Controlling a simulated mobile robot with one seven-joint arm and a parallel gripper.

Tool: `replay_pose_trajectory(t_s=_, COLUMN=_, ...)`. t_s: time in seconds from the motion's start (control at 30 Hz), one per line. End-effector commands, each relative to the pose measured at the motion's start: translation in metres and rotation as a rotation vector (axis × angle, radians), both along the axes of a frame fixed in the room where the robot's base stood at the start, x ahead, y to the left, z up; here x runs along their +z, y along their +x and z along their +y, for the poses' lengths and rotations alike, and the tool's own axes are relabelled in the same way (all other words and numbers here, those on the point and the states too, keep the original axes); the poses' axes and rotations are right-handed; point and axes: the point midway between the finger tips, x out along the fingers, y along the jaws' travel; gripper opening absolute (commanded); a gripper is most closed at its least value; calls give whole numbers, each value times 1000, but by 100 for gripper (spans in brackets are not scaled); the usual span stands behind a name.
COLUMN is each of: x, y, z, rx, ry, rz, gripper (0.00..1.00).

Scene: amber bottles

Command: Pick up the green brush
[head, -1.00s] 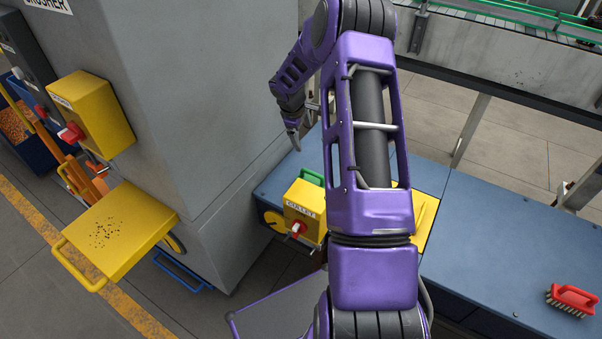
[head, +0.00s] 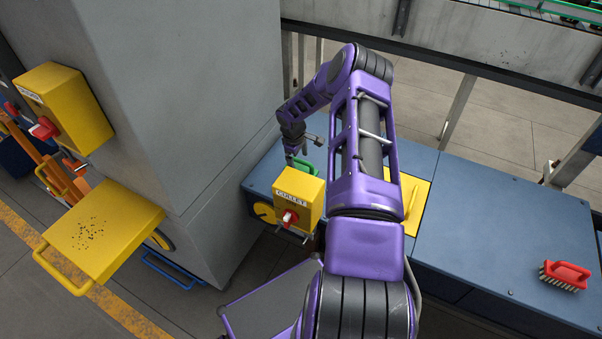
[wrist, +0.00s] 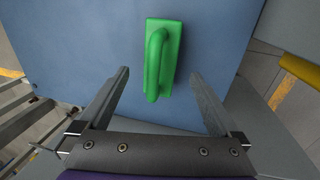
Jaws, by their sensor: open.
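The green brush (wrist: 167,58) lies on the blue bench top in the wrist view, with its looped handle facing up. In the head view the green brush (head: 304,165) shows only in part behind the yellow box. My gripper (wrist: 160,75) is open and empty, its two fingers spread wider than the brush. In the head view my gripper (head: 291,154) is above the bench close to the brush, and its fingertips are hard to make out.
A yellow box with a red switch (head: 298,198) stands in front of the brush. A red brush (head: 565,275) lies far right on the blue bench (head: 490,225). A grey column (head: 185,110) rises left of the bench. A yellow panel (head: 408,205) lies on the bench.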

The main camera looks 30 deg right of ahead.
Motion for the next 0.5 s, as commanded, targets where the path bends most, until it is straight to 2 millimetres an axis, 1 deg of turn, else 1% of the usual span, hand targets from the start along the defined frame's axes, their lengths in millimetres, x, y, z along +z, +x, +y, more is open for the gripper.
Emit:
replay_pose_trajectory(t_s=0.13, x=-12, y=0, z=-2, rx=-1, ry=1, rz=0, gripper=98)
replay_pose_trajectory(t_s=0.33, x=-43, y=0, z=-7, rx=-2, ry=3, rz=1, gripper=98)
replay_pose_trajectory(t_s=0.4, x=-49, y=1, z=-9, rx=-2, ry=1, rz=1, gripper=98)
replay_pose_trajectory(t_s=0.5, x=-53, y=1, z=-10, rx=-1, ry=0, rz=1, gripper=98)
